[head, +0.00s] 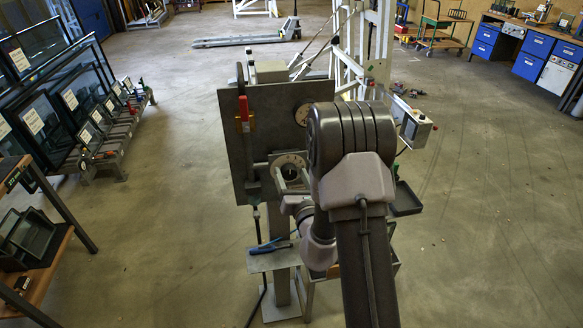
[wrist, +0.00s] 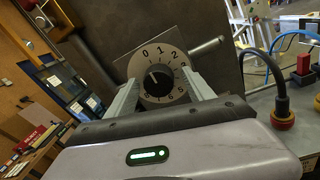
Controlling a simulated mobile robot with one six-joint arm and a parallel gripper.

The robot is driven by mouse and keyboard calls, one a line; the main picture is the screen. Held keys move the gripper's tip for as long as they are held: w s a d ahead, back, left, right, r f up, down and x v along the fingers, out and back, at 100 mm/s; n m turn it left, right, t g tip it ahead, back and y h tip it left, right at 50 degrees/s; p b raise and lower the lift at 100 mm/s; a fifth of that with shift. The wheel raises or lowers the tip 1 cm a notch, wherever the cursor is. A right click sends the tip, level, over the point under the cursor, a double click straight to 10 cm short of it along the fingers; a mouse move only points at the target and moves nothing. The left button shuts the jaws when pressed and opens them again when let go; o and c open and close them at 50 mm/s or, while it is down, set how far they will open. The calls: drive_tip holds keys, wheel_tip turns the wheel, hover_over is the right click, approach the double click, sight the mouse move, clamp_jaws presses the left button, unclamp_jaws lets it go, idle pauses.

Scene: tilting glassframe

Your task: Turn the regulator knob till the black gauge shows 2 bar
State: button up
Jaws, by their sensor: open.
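A round black knob (wrist: 158,79) with a white pointer mark sits in the middle of a pale numbered dial plate (wrist: 146,53) in the wrist view. The mark points up and slightly left, near the 0 side. My gripper (wrist: 163,77) is open, with one finger on each side of the knob; I cannot tell whether they touch it. In the head view the dial (head: 291,160) is low on an upright grey panel (head: 232,150), partly hidden by my gripper (head: 291,180). A second round gauge (head: 302,115) shows above it, partly behind my arm; its reading is too small to tell.
A red-handled lever (head: 244,110) stands at the panel's left. Blue-handled pliers (head: 270,246) lie on a small shelf below. Open floor surrounds the stand.

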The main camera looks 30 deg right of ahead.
drive_tip(key=shift+a, duration=0.1)
drive_tip(key=shift+s, duration=0.1)
clamp_jaws()
drive_tip(key=shift+r, duration=0.1)
drive_tip(key=shift+m+p, duration=0.3)
drive_tip(key=shift+m, duration=0.1)
drive_tip(key=m+p, duration=0.3)
drive_tip(key=m, duration=0.1)
drive_tip(key=shift+r+m, duration=0.1)
drive_tip(key=shift+m, duration=0.3)
drive_tip(key=m+p, duration=0.1)
drive_tip(key=m, duration=0.2)
drive_tip(key=m+p, duration=0.2)
drive_tip(key=m, duration=0.1)
drive_tip(key=shift+t+h+p, duration=0.3)
drive_tip(key=shift+h, duration=0.1)
drive_tip(key=shift+m, duration=0.4)
